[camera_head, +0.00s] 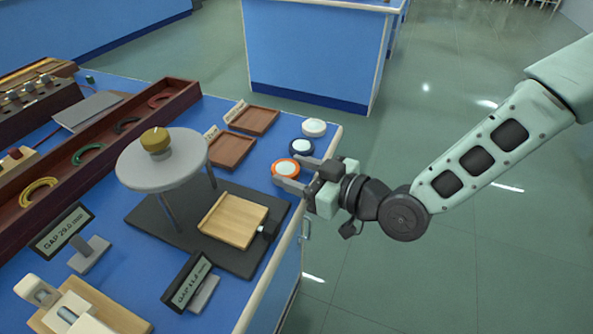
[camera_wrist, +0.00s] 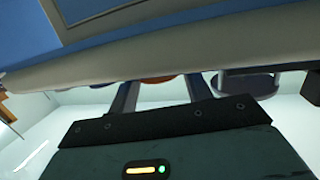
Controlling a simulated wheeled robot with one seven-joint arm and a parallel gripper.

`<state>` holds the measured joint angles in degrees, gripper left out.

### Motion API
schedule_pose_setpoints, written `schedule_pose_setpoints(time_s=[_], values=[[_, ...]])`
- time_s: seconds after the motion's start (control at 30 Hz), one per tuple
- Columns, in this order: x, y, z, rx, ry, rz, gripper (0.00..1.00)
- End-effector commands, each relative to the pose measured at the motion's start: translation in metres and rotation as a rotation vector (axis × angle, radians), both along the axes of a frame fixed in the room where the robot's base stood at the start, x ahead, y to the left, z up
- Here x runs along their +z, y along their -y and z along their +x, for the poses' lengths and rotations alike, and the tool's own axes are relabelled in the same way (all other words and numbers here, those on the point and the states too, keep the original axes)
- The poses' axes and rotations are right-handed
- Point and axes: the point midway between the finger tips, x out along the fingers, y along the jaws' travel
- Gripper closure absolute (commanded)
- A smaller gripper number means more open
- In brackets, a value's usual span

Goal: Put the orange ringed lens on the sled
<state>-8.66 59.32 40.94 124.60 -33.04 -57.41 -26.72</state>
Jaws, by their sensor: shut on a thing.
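The orange ringed lens (camera_head: 286,168), a white disc in an orange ring, is at the bench's right edge. My gripper (camera_head: 294,172) reaches in from the right and is shut on it, a finger on each side. In the wrist view a sliver of the orange ring (camera_wrist: 158,79) shows between the fingers (camera_wrist: 161,95); the bench edge hides the rest. I cannot tell whether the lens touches the bench. The light wooden tray that looks like the sled (camera_head: 233,221) sits empty on a dark base plate (camera_head: 150,216), nearer and left of the lens.
A dark blue ringed lens (camera_head: 301,146) and a white one (camera_head: 314,127) stand just behind. A round grey plate on posts (camera_head: 185,165) with a brass knob rises beside the sled. Two brown trays (camera_head: 253,121) lie farther back. Gap signs (camera_head: 188,281) stand in front.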

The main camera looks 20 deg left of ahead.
Motion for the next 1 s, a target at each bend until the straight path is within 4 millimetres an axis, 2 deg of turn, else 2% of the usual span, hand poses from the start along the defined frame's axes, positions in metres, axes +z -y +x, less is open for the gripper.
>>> schedule_pose_setpoints(time_s=[0.07,0.1,0.17,0.7,0.87,1.0], values=[[-0.004,0.000,0.000,0.000,0.000,0.000,0.73],[-0.003,0.000,0.000,0.000,0.000,0.000,0.43],[-0.003,0.000,0.000,0.000,0.000,0.000,0.29],[0.000,0.000,0.000,0.000,-0.001,-0.001,0.29],[0.001,0.024,-0.006,-0.001,0.000,-0.003,0.29],[-0.001,0.054,-0.019,0.000,-0.001,-0.003,0.29]])
